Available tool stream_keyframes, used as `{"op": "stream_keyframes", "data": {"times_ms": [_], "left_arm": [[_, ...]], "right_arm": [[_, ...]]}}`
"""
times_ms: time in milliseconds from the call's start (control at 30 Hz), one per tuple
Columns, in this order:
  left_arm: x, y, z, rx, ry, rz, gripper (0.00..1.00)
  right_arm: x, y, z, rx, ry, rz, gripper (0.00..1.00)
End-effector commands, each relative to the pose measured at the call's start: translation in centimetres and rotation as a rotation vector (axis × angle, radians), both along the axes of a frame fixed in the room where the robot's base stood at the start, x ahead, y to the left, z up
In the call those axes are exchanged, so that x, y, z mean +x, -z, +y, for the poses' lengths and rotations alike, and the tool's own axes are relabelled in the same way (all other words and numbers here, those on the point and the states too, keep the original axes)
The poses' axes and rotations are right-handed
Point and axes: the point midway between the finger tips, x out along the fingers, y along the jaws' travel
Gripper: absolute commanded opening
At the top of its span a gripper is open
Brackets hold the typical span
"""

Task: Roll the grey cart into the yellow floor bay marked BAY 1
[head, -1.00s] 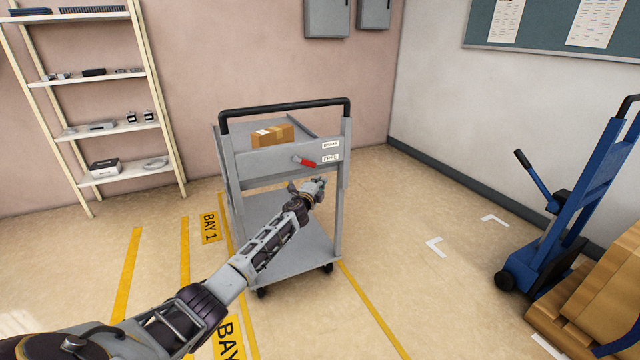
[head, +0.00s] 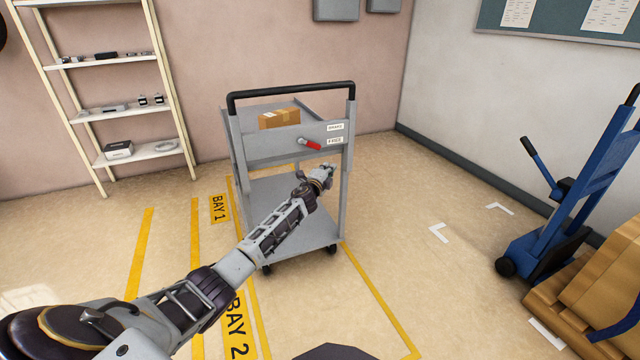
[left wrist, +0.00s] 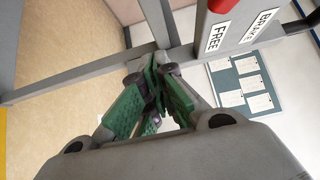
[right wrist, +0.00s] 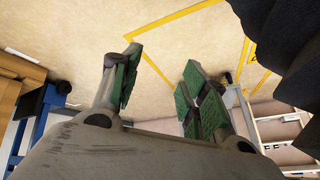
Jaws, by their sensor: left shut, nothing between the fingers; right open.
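The grey cart (head: 290,240) stands upright mid-view, with a black push handle (head: 291,92) along its near top. A red lever (head: 311,144) on its near panel points toward the FREE label (head: 335,141), below the BRAKE label. My left gripper (head: 326,174) is shut and empty, just in front of the cart below that panel; it also shows in the left wrist view (left wrist: 152,85). My right gripper (right wrist: 158,85) is open and empty above the floor. The BAY 1 plate (head: 219,209) lies left of the cart; I cannot tell which bay its wheels are in.
A BAY 2 plate (head: 238,328) lies nearer, partly behind my left arm. A cardboard box (head: 279,118) sits on the cart's top. A shelf (head: 115,60) stands at the back left. A blue hand truck (head: 550,220) and brown boxes (head: 590,290) stand at right. Floor between cart and truck is clear.

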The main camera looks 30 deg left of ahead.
Motion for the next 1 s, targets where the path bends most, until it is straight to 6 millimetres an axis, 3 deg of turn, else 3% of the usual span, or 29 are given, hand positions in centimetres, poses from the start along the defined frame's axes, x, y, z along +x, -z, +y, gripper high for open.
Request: {"op": "stream_keyframes", "data": {"times_ms": [467,1000], "left_arm": [[-1.7,0.0,-0.2,0.000,0.000,0.000,0.00],[-5.4,0.0,-0.6,0.000,0.000,0.001,0.00]], "right_arm": [[0.0,-1.3,-0.3,-0.021,-0.010,0.021,0.44],[-0.6,-4.1,-0.9,-0.065,-0.026,0.068,0.44]]}}
